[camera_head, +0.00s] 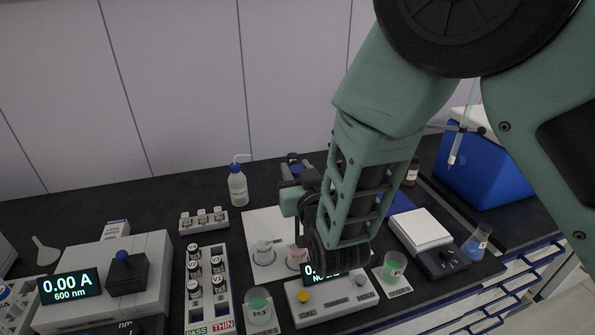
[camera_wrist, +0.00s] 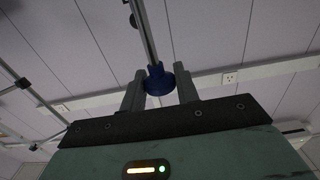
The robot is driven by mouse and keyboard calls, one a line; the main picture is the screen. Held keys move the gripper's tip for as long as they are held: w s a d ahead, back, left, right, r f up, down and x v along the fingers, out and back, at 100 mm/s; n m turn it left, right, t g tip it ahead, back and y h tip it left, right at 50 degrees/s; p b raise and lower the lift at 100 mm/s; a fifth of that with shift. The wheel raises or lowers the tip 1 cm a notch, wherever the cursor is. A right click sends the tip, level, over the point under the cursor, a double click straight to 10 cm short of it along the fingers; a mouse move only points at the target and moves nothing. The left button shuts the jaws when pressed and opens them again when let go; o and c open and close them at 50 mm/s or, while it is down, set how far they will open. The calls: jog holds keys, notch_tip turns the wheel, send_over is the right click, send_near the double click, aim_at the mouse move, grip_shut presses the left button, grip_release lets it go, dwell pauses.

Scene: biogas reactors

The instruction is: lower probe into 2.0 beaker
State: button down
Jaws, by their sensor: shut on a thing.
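My gripper (camera_wrist: 159,88) is shut on a blue collar or cap of the probe (camera_wrist: 156,74), with a slim metallic rod beyond it in the wrist view. In the head view my gripper (camera_head: 294,178) is above the back of a white mat, partly hidden by my arm, and only a bit of blue shows there. The probe's tip is not visible. A clear beaker (camera_head: 263,247) and a beaker with pink liquid (camera_head: 296,256) stand on the mat below. I cannot read which one is marked 2.0.
A vial rack (camera_head: 207,285) is left, a wash bottle (camera_head: 238,187) behind. A balance (camera_head: 421,236) and blue box (camera_head: 475,170) are right.

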jog(key=b, duration=0.5)
send_over(298, 218)
notch_tip(298, 218, down, 6)
jog(key=shift+f, duration=0.15)
jog(key=c, duration=1)
grip_release()
jog(key=shift+c, duration=0.2)
